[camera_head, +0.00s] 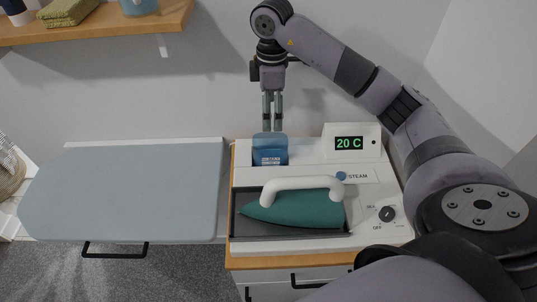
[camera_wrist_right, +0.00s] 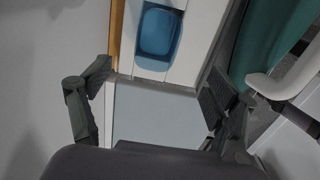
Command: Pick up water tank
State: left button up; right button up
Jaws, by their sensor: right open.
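The water tank (camera_head: 270,151) is a translucent blue box in the back left corner of the white steam station (camera_head: 310,180). In the right wrist view the tank (camera_wrist_right: 158,32) shows as a blue rounded shape beyond the fingers. My right gripper (camera_head: 272,120) points down just above and behind the tank in the head view. It is open and empty, and its fingers (camera_wrist_right: 157,85) are spread wide in the wrist view. From these views I cannot tell whether a finger touches the tank. My left gripper is not in view.
A teal iron (camera_head: 295,210) with a white handle lies in the station's dark tray, in front of the tank. A grey-blue ironing board (camera_head: 125,190) is at the left. A wooden shelf (camera_head: 95,25) hangs on the wall at the upper left.

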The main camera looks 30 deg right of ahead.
jog(key=p, duration=0.2)
send_near(270, 146)
jog(key=s+a, duration=0.1)
jog(key=s+a+f, duration=0.1)
jog(key=s, duration=0.1)
jog(key=shift+s+f, duration=0.1)
jog(key=shift+s, duration=0.05)
jog(key=shift+f+p, duration=0.5)
jog(key=shift+p, duration=0.2)
jog(key=f, duration=0.1)
jog(key=f+p, duration=0.1)
jog(key=f, duration=0.1)
jog(key=shift+w+f+p, duration=0.25)
jog(key=shift+f+p, duration=0.05)
jog(key=shift+f, duration=0.05)
jog(key=shift+d+f, duration=0.1)
jog(key=shift+f, duration=0.3)
jog(key=shift+c, duration=0.2)
jog(key=shift+r, duration=0.1)
jog(key=c, duration=1.4)
